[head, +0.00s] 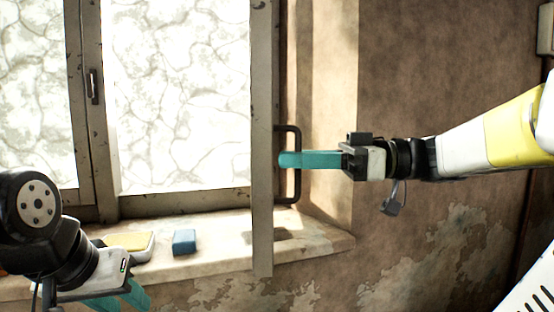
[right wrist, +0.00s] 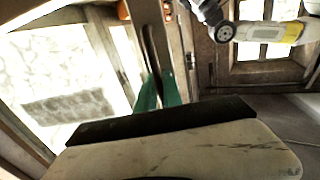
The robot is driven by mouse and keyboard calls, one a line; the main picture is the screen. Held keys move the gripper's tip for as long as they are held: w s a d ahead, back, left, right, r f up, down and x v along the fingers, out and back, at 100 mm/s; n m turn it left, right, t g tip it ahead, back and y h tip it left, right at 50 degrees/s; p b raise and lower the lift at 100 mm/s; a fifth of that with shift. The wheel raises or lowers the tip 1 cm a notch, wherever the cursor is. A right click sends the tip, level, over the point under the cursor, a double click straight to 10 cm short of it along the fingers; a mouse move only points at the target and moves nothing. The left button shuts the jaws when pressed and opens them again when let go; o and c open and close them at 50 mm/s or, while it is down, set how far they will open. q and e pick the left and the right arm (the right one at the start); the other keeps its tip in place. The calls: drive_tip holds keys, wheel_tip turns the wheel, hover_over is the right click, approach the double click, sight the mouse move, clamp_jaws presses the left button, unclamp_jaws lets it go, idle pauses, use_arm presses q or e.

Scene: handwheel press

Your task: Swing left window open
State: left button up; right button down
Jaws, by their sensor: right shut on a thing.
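A window sash (head: 262,215) shows nearly edge-on in the head view, its lower end reaching below the sill line. A dark bar handle (head: 297,190) is on its right side. My right gripper (head: 286,160) is shut on this handle, teal fingers across the bar. In the right wrist view the fingers (right wrist: 160,88) stand on either side of the dark handle (right wrist: 150,48). Pale patterned window panes (head: 175,95) lie to the left. My left gripper (head: 122,300) is low at the left, its fingertips cut off by the picture edge, so its opening is unclear.
The stone sill (head: 215,255) holds a blue block (head: 184,242) and a yellow-topped sponge-like item (head: 130,241), close to my left wrist. A small latch (head: 93,86) sits on the left window frame. The worn brown wall (head: 430,90) is to the right.

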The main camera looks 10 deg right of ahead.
drive_tip(key=c, duration=1.8)
unclamp_jaws()
drive_tip(key=shift+o, duration=0.2)
drive_tip(key=v, duration=0.8)
drive_tip(key=shift+a, duration=0.15)
